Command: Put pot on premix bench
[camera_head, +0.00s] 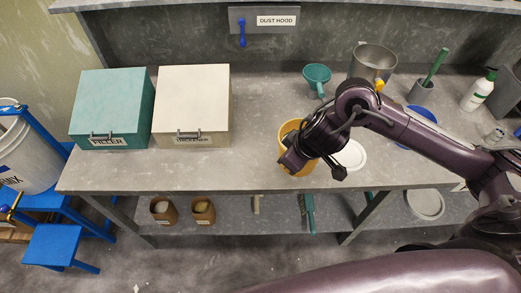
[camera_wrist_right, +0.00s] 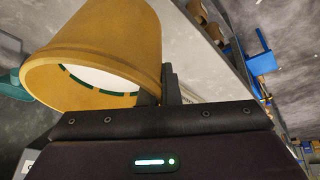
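The ochre-yellow pot (camera_head: 287,134) is at the front middle of the grey bench (camera_head: 240,172), partly hidden by my right gripper. My right gripper (camera_head: 308,165) is at the pot's front right side. In the right wrist view the pot (camera_wrist_right: 105,45) fills the upper left, with a pale inside edged by dark green marks. The dark fingers (camera_wrist_right: 162,88) of my right gripper are close together at the pot's rim, with its wall between them. Whether the pot touches the bench top is hidden. My left gripper is in neither view.
A white disc (camera_head: 350,154) lies right of the pot. Behind are a teal cup (camera_head: 317,76) and a metal pail (camera_head: 373,63). A teal box (camera_head: 112,105) and a cream box (camera_head: 192,95) stand left. Bench top between boxes and pot is clear.

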